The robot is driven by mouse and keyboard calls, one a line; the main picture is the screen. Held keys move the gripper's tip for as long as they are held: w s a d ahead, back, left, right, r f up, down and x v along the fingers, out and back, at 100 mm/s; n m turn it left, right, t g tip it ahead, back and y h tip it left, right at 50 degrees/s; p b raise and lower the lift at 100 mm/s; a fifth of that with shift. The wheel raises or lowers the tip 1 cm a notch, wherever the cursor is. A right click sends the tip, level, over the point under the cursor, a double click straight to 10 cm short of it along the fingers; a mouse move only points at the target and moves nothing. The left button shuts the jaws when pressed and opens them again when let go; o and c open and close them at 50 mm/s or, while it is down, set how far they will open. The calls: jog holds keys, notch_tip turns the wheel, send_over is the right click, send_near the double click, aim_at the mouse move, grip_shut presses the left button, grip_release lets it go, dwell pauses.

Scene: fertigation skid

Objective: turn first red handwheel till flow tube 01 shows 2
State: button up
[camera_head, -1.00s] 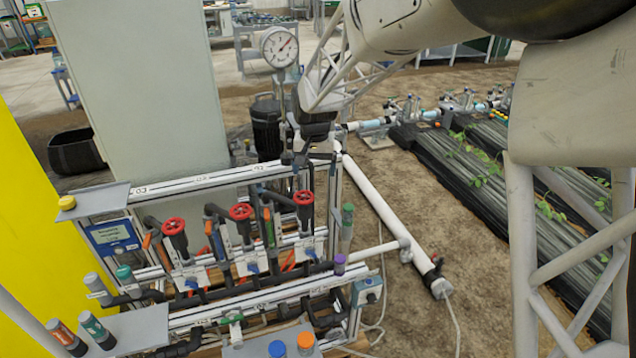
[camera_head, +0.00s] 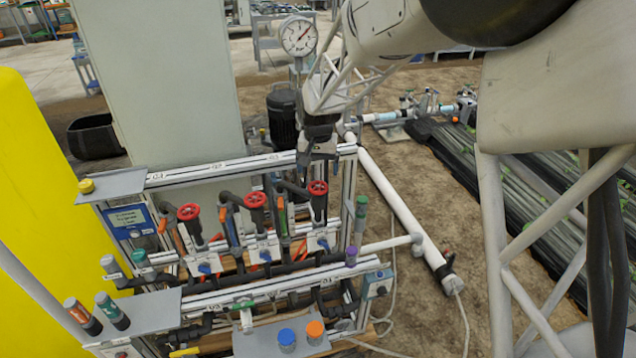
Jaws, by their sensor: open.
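Three red handwheels stand in a row on the skid: the left one (camera_head: 188,211), the middle one (camera_head: 255,200) and the right one (camera_head: 317,187). Slim coloured flow tubes stand beside them: an orange one (camera_head: 178,240) at left, a bluish one (camera_head: 232,229) in the middle and an orange-green one (camera_head: 283,219) at right. Their readings are too small to make out. My gripper (camera_head: 320,160) points down at the top rail's right end, just above the right handwheel in the picture. It is open and appears empty; its fingertips are small and dark against the frame.
A numbered metal rail (camera_head: 225,168) runs behind the handwheels. A round gauge (camera_head: 298,36) stands behind my gripper. A yellow panel (camera_head: 35,200) is at left. A white pipe (camera_head: 395,212) lies on the floor at right. Blue and orange caps (camera_head: 287,338) sit in front.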

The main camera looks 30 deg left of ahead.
aim_at(318, 186)
jog(key=shift+f, duration=2.85)
jog(key=shift+c, duration=0.3)
jog(key=c, duration=0.9)
jog(key=shift+o, duration=0.2)
jog(key=shift+n, duration=1)
jog(key=o, duration=0.9)
jog(key=shift+r, duration=0.1)
jog(key=shift+r, duration=3.85)
